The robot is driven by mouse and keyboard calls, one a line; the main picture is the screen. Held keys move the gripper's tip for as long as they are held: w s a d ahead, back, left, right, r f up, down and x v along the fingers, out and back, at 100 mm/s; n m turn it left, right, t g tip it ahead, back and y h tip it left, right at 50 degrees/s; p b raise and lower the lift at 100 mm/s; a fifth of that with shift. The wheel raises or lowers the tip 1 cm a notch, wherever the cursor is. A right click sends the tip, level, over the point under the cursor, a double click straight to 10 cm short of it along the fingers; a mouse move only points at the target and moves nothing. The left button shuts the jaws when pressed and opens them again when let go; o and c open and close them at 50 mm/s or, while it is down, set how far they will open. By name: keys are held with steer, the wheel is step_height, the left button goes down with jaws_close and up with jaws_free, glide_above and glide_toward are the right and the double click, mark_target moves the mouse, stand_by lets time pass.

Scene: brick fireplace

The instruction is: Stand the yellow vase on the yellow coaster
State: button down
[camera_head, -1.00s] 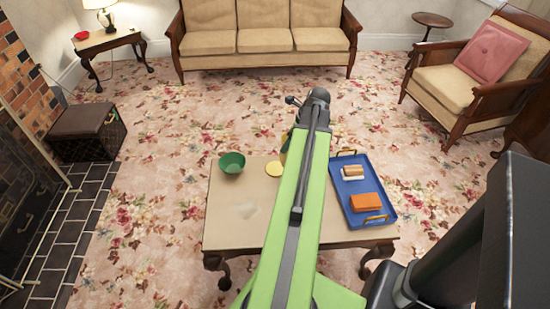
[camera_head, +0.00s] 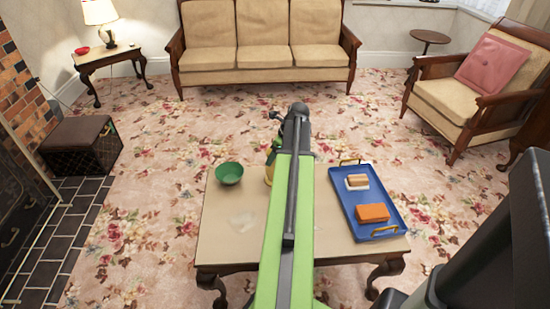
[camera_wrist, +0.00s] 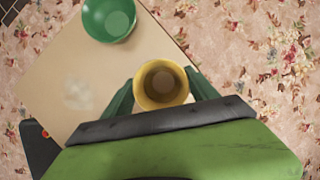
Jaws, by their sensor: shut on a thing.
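The yellow vase (camera_wrist: 162,84) is between the two green fingers of my gripper (camera_wrist: 158,92) in the wrist view, its round mouth facing the camera. My gripper is shut on it, over the table. In the head view, a strip of yellow (camera_head: 269,172) shows at the left edge of my arm, at the far side of the table; it looks like the vase. The yellow coaster cannot be made out now; the vase or my arm hides it. I cannot tell whether the vase touches anything below.
The low table (camera_head: 228,245) holds a green bowl (camera_head: 229,174) left of the vase. A blue tray (camera_head: 366,222) right of my arm holds an orange block (camera_head: 373,213) and a smaller tan-and-white item (camera_head: 357,182). The table's front left is clear.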

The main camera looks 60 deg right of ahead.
steer(key=shift+c, duration=1.2)
jaws_free()
steer(key=p+v, duration=1.1)
steer(key=v, duration=0.1)
steer(key=shift+r, duration=0.1)
